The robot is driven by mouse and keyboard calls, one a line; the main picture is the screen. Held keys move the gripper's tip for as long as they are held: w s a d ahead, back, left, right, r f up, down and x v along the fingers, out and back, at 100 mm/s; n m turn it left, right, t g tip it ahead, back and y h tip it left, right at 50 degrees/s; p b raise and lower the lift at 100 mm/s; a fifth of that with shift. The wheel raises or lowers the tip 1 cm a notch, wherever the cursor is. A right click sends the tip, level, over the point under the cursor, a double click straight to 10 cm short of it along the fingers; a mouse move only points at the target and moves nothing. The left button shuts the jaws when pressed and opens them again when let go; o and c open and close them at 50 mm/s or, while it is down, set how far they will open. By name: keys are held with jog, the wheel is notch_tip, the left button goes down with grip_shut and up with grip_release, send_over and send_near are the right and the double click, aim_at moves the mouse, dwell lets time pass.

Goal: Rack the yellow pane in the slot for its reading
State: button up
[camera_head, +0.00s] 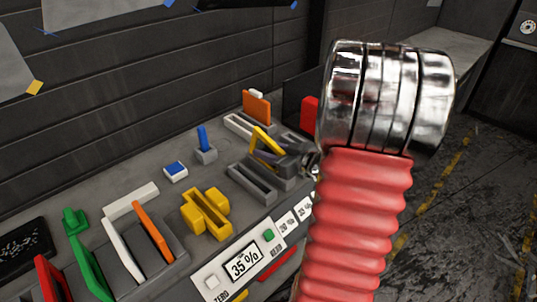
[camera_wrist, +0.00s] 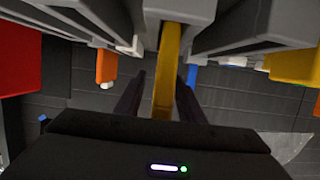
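The yellow pane (camera_head: 264,142) stands tilted at a grey slotted rack (camera_head: 252,182) in the head view; whether its lower edge sits in a slot is hard to see. My gripper (camera_head: 287,158) is at the pane's right side, partly hidden by my red arm. In the wrist view the yellow pane (camera_wrist: 167,75) runs between the two dark fingers of my gripper (camera_wrist: 161,85). A gap shows on the pane's left, and the right finger is very close to it. The meter display (camera_head: 244,262) reads 35 %. Small slot labels (camera_head: 288,222) right of it are hard to read.
A yellow block-like fixture (camera_head: 207,213) stands behind the display. White and orange panes (camera_head: 152,232) sit in a grey holder, with green and red ones at left. A blue piece (camera_head: 202,138), a blue-topped block (camera_head: 175,171) and an orange pane (camera_head: 257,106) are further back. A dark wall closes the rear.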

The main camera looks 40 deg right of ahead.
jog(key=shift+c, duration=0.4)
grip_shut()
dwell(0.4)
